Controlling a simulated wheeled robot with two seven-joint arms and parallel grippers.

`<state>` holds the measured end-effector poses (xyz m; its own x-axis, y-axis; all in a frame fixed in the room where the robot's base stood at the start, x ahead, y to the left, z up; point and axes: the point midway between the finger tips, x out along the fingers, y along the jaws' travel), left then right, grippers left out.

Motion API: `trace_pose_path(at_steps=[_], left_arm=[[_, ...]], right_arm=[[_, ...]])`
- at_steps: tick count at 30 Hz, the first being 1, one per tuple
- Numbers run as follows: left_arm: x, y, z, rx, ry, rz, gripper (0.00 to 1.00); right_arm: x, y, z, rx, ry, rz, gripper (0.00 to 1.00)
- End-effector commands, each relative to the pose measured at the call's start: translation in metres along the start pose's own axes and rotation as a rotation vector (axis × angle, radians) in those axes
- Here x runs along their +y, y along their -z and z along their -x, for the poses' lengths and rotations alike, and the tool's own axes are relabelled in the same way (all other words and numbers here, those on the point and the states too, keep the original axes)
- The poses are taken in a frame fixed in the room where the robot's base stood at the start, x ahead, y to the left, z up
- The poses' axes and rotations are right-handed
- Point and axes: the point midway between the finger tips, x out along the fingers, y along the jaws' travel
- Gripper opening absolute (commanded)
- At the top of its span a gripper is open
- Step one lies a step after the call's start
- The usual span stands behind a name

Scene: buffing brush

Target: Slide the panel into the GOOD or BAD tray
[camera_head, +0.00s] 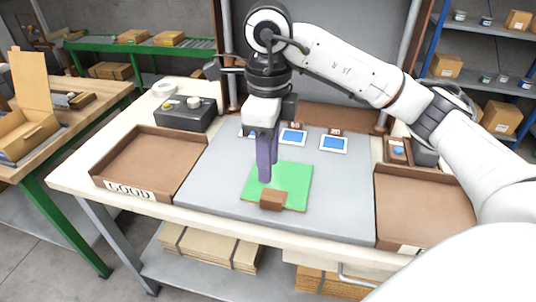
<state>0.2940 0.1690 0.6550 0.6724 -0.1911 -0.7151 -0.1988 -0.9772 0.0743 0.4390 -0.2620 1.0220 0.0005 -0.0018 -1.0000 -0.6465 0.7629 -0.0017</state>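A green panel (295,178) lies flat on the grey mat (335,215) in the middle of the workbench. A small brown block (273,200) sits on its front edge. My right gripper (266,180) points straight down over the panel, its fingertips behind the block. The fingers overlap in this view, so their gap and any contact with the panel cannot be told. The GOOD tray (150,160), brown and empty, is at the left. Another brown empty tray (420,205) is at the right; its label is mostly hidden by my arm. My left gripper is not visible.
A dark control box (185,114) with knobs stands behind the GOOD tray. Small blue-and-white cards (333,144) lie along the mat's back edge. A small brown holder (397,150) stands behind the right tray. The mat is clear on both sides of the panel.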

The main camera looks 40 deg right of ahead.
Motion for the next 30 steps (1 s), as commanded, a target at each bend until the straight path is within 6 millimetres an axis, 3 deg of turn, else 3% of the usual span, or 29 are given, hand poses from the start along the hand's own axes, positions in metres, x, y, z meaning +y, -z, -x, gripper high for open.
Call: trace_pose_path(at_steps=[15,21,30], left_arm=[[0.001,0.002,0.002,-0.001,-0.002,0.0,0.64],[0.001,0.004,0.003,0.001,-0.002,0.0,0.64],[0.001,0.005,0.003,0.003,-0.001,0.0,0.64]], right_arm=[[0.001,0.0,-0.082,0.002,-0.003,-0.001,0.31],[0.001,0.0,-0.095,-0.001,-0.001,0.0,0.31],[0.001,0.0,-0.096,-0.002,-0.001,0.0,0.31]])
